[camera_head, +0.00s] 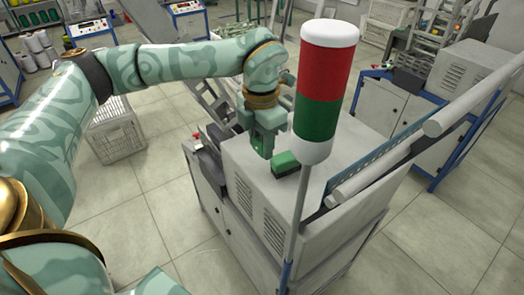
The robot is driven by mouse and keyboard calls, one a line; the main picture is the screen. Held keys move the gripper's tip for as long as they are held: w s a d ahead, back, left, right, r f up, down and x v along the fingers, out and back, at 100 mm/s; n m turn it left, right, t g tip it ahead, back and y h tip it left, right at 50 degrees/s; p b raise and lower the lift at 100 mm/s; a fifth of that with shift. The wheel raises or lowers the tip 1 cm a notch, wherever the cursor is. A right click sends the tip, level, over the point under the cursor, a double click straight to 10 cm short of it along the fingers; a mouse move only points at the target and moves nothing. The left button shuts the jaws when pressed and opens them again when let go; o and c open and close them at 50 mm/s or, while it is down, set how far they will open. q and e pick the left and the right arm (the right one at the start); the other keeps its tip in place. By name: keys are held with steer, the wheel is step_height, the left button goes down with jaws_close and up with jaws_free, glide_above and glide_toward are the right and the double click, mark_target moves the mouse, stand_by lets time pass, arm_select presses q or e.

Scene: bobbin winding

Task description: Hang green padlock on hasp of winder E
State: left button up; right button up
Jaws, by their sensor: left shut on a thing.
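My left gripper (263,148) points down over the left edge of a grey machine cabinet (335,150). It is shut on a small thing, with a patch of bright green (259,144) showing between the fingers. This looks like the green padlock, mostly hidden by the fingers; its shackle cannot be made out. No hasp can be made out, and no letter that marks winder E is readable. My right gripper is not in view.
A green block (286,161) sits on the cabinet top, close right of the gripper. A red, green and white signal light (323,85) on a pole stands in front. A white crate (116,135) is on the floor at left. Floor at front left is clear.

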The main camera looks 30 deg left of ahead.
arm_select(q)
steer(key=w+a+f, duration=0.2)
steer(key=w+f, duration=0.1)
steer(key=w+a+f+b, duration=0.1)
steer(key=w+a+f, duration=0.1)
steer(key=w+f, duration=0.1)
steer(key=w+a+f+b, duration=0.1)
steer(key=w+a+f, duration=0.2)
steer(key=w, duration=0.1)
steer(key=shift+w, duration=0.2)
step_height(320, 180, down, 4)
steer(key=shift+w+a+r+b, duration=0.15)
steer(key=shift+b, duration=0.5)
steer(key=o, duration=1)
